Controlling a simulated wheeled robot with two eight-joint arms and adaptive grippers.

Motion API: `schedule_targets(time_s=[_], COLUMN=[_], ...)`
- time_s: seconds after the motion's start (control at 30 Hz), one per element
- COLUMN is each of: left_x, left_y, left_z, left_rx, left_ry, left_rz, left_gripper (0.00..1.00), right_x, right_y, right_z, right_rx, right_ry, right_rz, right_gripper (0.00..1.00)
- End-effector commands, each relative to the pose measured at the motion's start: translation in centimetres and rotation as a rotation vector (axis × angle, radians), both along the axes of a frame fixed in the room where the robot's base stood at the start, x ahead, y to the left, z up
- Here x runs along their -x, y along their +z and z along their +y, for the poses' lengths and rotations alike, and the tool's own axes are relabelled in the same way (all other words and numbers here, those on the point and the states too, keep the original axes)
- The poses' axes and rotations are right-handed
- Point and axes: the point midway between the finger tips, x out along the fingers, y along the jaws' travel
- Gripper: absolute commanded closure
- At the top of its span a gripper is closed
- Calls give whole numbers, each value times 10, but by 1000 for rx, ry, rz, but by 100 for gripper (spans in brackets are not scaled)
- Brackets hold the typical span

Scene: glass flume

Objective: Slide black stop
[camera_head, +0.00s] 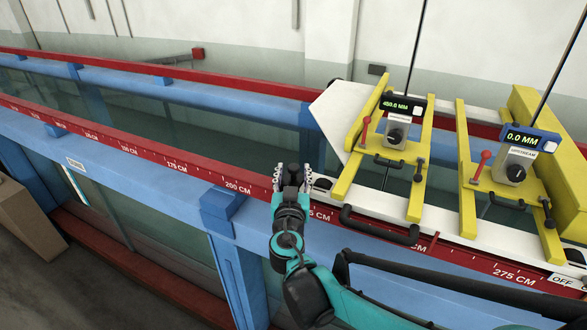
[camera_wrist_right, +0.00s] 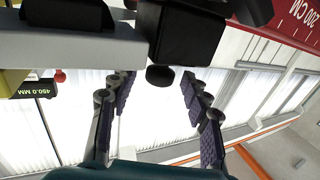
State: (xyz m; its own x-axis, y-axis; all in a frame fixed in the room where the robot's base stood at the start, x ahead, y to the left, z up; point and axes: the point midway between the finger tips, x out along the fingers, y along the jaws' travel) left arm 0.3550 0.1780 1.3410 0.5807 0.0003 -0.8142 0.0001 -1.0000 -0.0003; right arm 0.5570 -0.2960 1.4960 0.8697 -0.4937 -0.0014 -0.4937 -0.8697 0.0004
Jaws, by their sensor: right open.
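The black stop (camera_wrist_right: 185,32) shows in the right wrist view as a dark block with a round knob (camera_wrist_right: 160,77) facing me. It sits beside the end of the white carriage (camera_wrist_right: 65,48). My right gripper (camera_wrist_right: 150,95) is open, its two fingers apart, with the knob between them in that picture; I cannot tell whether they touch it. In the head view my right gripper (camera_head: 292,176) is at the front red rail (camera_head: 185,170), just right of the 200 CM mark, and mostly hides the stop. My left gripper is not in view.
The white carriage (camera_head: 378,205) carries two yellow gauge frames (camera_head: 345,178) with displays, and a black handle (camera_head: 378,226) at its front. The blue flume frame (camera_head: 150,185) and glass run left. The front rail left of my gripper is clear. A brown box (camera_head: 25,215) stands at lower left.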

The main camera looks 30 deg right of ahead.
Motion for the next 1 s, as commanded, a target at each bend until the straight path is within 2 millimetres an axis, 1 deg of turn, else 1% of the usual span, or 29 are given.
schedule_targets(time_s=[0.03,0.2,0.3,0.43,0.6,1.0], left_x=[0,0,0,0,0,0], left_y=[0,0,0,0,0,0], left_z=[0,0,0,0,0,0], left_rx=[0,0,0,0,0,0], left_ry=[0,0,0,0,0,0], left_rz=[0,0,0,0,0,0], left_gripper=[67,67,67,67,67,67], right_x=[9,42,58,74,85,86], right_y=[0,0,0,0,0,0], right_z=[6,25,34,43,48,49], right_rx=[0,0,0,0,0,0], right_ry=[4,5,5,4,1,0], right_rz=[0,0,0,0,0,0], right_gripper=[52,52,52,52,52,52])
